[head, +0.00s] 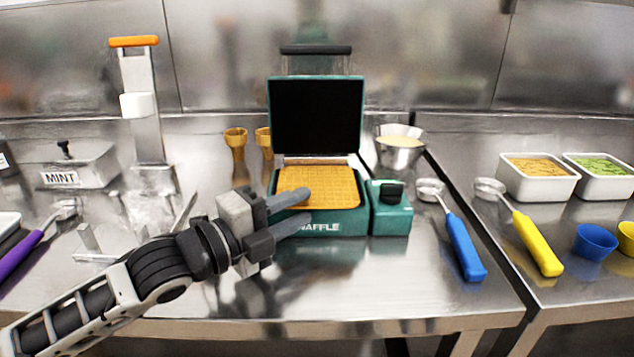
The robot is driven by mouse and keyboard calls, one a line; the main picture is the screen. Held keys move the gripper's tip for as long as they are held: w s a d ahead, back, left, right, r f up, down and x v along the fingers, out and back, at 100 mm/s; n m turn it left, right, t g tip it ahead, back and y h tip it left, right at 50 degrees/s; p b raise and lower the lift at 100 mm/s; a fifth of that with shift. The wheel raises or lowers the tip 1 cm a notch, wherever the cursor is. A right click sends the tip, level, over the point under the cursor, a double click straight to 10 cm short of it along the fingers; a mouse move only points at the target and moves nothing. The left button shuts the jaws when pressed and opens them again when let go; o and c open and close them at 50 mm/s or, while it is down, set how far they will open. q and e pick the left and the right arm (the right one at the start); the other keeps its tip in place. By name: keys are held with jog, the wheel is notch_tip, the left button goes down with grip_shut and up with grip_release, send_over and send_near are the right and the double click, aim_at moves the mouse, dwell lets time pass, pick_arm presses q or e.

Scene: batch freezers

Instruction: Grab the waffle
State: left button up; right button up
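The golden waffle (328,184) lies flat on the lower plate of a teal waffle maker (345,222) in the middle of the head view. The maker's lid (318,115) stands open, upright behind the waffle. My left gripper (307,208) reaches in from the left at the front left of the maker. Its two grey fingers are apart, with nothing seen held between them. The upper finger overlaps the waffle's front left corner in the picture; I cannot tell if it touches. My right gripper is not in view.
A teal control box (390,208) adjoins the maker's right side. A blue-handled scoop (461,240) and a yellow-handled scoop (530,235) lie to the right. A metal bowl (400,158) and two cones (237,152) stand behind. The counter front of the maker is clear.

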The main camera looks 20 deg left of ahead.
pick_arm(q)
grip_shut()
